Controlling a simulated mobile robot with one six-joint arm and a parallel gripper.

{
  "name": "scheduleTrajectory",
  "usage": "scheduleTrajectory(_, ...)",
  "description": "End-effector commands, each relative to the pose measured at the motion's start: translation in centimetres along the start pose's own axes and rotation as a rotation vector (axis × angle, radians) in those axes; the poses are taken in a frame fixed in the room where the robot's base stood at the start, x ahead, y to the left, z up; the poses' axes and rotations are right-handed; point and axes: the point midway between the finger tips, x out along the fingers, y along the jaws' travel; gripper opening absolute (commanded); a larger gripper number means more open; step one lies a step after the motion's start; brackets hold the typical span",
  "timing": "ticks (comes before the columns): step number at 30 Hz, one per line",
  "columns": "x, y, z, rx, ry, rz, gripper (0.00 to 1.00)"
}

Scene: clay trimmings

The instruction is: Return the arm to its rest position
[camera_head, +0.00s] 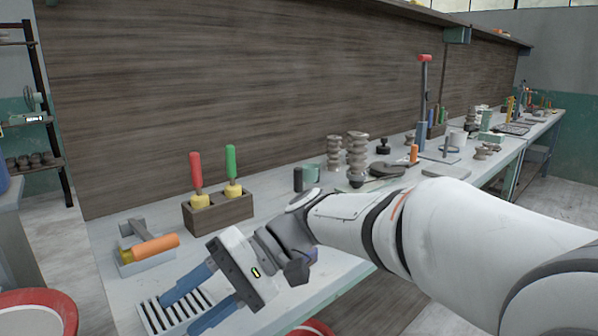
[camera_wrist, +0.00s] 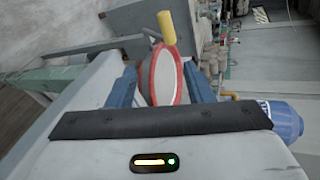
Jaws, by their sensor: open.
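My gripper (camera_head: 178,315) is at the lower left in the head view, at the near left end of the workbench. Its two blue fingers are spread apart and point down-left, over or just in front of a grey slotted tray (camera_head: 150,318). I see nothing held between them. In the wrist view my gripper (camera_wrist: 163,78) also shows open. A round red-rimmed tub (camera_wrist: 166,78) appears beyond the gap between the fingers. My white arm reaches in from the right, in front of the bench, and hides part of its top.
The workbench (camera_head: 105,245) holds a tray with an orange-handled tool (camera_head: 155,245), a wooden block (camera_head: 218,212) with red and green handles, and stacked clay-coloured pieces (camera_head: 357,155). A red-rimmed tub (camera_head: 35,300) stands at lower left. A blue container (camera_wrist: 284,120) shows at right in the wrist view.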

Motion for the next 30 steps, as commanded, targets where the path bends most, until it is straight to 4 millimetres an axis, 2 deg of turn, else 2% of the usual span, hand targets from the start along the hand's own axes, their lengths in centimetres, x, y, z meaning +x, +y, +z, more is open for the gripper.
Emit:
scheduleTrajectory(1, -1.2, -0.5, 0.7, 0.021, 0.031, 0.052, 0.47)
scheduleTrajectory(5, -4.2, 1.0, 2.4, 0.086, 0.128, 0.231, 0.47)
scheduleTrajectory(12, -12.7, 4.7, 7.5, 0.208, 0.366, 0.652, 0.47)
scheduleTrajectory(15, -16.6, 5.7, 9.8, 0.234, 0.458, 0.820, 0.47)
scheduleTrajectory(19, -20.6, 6.4, 12.5, 0.247, 0.551, 0.996, 0.47)
scheduleTrajectory(24, -23.5, 6.9, 14.5, 0.241, 0.614, 1.129, 0.47)
scheduleTrajectory(30, -24.1, 7.4, 14.9, 0.238, 0.629, 1.162, 0.47)
